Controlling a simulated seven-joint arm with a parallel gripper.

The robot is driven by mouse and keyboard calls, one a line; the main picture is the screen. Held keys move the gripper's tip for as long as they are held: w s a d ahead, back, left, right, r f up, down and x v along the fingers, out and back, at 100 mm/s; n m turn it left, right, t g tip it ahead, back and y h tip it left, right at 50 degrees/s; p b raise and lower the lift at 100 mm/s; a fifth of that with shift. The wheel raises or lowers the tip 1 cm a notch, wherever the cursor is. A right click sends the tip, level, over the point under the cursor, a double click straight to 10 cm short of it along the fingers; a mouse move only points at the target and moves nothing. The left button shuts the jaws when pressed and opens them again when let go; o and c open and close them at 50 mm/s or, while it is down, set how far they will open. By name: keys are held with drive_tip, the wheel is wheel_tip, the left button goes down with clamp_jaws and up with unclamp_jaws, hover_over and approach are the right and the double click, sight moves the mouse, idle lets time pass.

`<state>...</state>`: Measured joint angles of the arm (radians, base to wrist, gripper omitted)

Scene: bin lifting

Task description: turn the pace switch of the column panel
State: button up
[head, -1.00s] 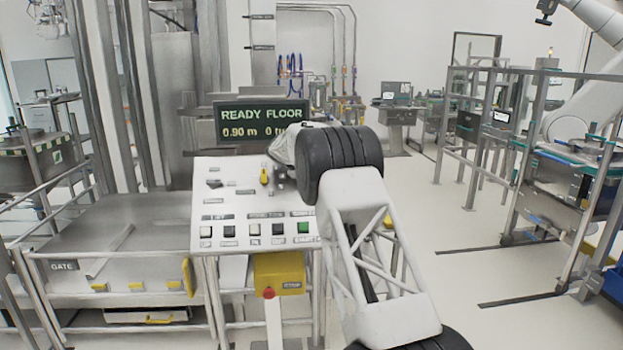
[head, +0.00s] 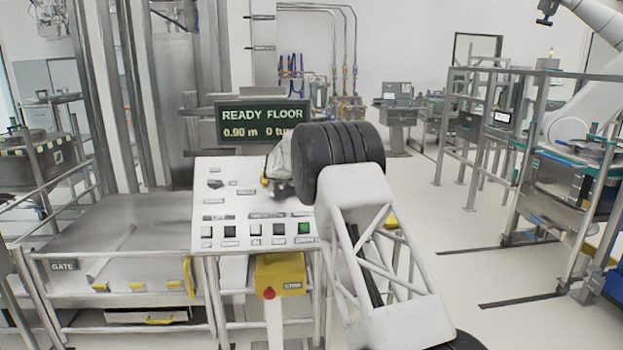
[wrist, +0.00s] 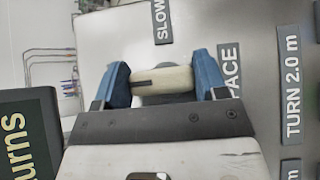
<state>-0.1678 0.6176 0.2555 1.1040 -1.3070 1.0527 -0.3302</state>
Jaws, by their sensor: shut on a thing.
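The pace switch is a pale cream bar knob with a dark line (wrist: 165,80) in the wrist view. My gripper (wrist: 162,74) has its two blue fingers on either end of the knob, shut on it. The word PACE is partly visible beside the right finger, with a SLOW label above. In the head view my gripper (head: 278,187) is at the upper right of the white sloping column panel (head: 210,205). My wrist hides most of the switch there; a small yellow part shows at the gripper's left edge.
A dark display (head: 262,122) reading READY FLOOR stands just behind the panel. A black knob (head: 214,184) and a row of push buttons, one green (head: 304,228), are on the panel. A yellow box with a red button (head: 269,293) hangs below. Metal rails stand at left.

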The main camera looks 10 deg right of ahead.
drive_tip(key=o, duration=0.9)
drive_tip(key=shift+o, duration=0.2)
drive_tip(key=v, duration=0.7)
drive_tip(key=shift+s+a+r, duration=0.15)
drive_tip(key=shift+s+a, duration=0.05)
drive_tip(key=shift+a, duration=0.15)
